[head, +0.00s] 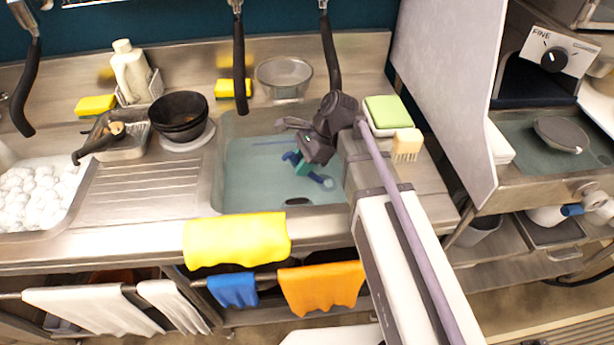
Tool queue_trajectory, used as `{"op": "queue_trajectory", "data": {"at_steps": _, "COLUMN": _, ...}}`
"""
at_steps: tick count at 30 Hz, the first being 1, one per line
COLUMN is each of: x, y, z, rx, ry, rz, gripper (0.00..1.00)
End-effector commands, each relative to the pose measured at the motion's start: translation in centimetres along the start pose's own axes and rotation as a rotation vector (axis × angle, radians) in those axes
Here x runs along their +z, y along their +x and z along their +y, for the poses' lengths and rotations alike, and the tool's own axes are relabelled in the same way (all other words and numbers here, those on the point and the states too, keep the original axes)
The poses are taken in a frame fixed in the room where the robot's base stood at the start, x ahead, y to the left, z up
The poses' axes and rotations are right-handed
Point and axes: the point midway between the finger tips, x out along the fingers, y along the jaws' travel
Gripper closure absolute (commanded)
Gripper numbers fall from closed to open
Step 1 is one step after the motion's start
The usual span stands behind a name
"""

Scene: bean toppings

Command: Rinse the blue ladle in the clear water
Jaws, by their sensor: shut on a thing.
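The blue ladle (321,180) is in the sink basin of clear water (250,170), in the middle of the head view. Its blue parts show just below my gripper (300,158), which is over the right part of the basin. My gripper is shut on the ladle; its fingers are small and partly hidden by the wrist. The ladle appears tilted, with its lower end towards the right. I cannot tell exactly how deep it sits in the water.
Black bowls (178,112) stand left of the basin, beside a metal tray (130,145). A foam-filled sink (35,190) is at far left. A clear bowl (284,74) is behind the basin. A yellow cloth (237,240) hangs over the front edge. A white partition (450,70) rises at right.

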Motion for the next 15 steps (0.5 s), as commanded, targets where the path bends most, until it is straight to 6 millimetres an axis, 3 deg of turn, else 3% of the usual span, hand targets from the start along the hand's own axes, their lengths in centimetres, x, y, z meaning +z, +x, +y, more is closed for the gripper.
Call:
{"op": "queue_trajectory", "data": {"at_steps": 5, "x": 0.5, "y": 0.3, "z": -0.2, "rx": 0.001, "ry": -0.001, "rz": 0.000, "gripper": 1.00}}
{"op": "queue_trajectory", "data": {"at_steps": 15, "x": 3.6, "y": 2.3, "z": -1.1, "rx": 0.001, "ry": -0.001, "rz": 0.000, "gripper": 1.00}}
